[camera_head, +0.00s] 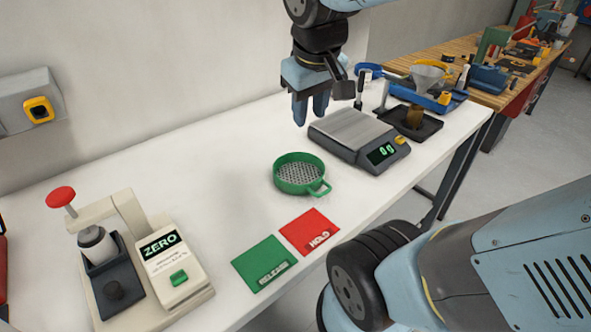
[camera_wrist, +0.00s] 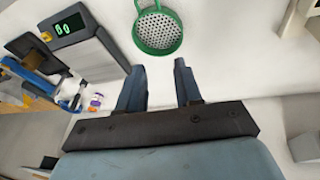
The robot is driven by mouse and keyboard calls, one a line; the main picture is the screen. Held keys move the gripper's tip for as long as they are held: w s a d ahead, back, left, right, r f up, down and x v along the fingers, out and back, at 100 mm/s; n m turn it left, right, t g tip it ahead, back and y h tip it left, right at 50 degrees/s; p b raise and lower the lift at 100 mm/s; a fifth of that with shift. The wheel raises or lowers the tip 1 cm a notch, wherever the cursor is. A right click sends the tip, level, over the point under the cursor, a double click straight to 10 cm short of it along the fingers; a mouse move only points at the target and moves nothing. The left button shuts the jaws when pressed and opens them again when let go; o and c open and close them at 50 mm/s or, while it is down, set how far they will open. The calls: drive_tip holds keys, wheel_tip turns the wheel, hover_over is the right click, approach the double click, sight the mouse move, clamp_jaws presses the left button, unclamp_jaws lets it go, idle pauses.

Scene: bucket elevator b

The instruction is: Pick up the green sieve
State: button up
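The green sieve (camera_head: 299,173) is a round green ring with a grey perforated mesh and a small loop handle at its lower right. It lies flat on the white bench, and it also shows at the top of the wrist view (camera_wrist: 157,30). My gripper (camera_head: 311,112) is above the bench, behind the sieve in the head view. In the wrist view its two blue fingers (camera_wrist: 160,82) are apart with nothing between them. The sieve is beyond the fingertips and apart from them.
A digital scale (camera_head: 358,138) stands right of the sieve. A green card (camera_head: 264,264) and a red card (camera_head: 309,232) lie in front. A beige device marked ZERO (camera_head: 165,262) stands at left. A black tray (camera_head: 408,123) and funnel (camera_head: 427,76) are at the back right. The bench left of the sieve is clear.

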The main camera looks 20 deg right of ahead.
drive_tip(key=w+a+f+n+g+h, duration=0.2)
drive_tip(key=w+a+f+n+h, duration=0.35)
drive_tip(key=w+f+n, duration=0.3)
drive_tip(key=w+a+f+n+g+h, duration=0.1)
drive_tip(key=w+a+f+n+h, duration=0.4)
drive_tip(key=w+f+n+h, duration=0.3)
drive_tip(key=shift+m+y, duration=0.25)
drive_tip(key=shift+y, duration=0.3)
drive_tip(key=x, duration=0.8)
drive_tip(key=shift+w+d+f, duration=0.15)
drive_tip(key=shift+w+f, duration=0.1)
drive_tip(key=shift+f, duration=0.25)
drive_tip(key=shift+w+x, duration=0.2)
drive_tip(key=shift+x, duration=2.35)
drive_tip(key=shift+c, duration=0.4)
clamp_jaws()
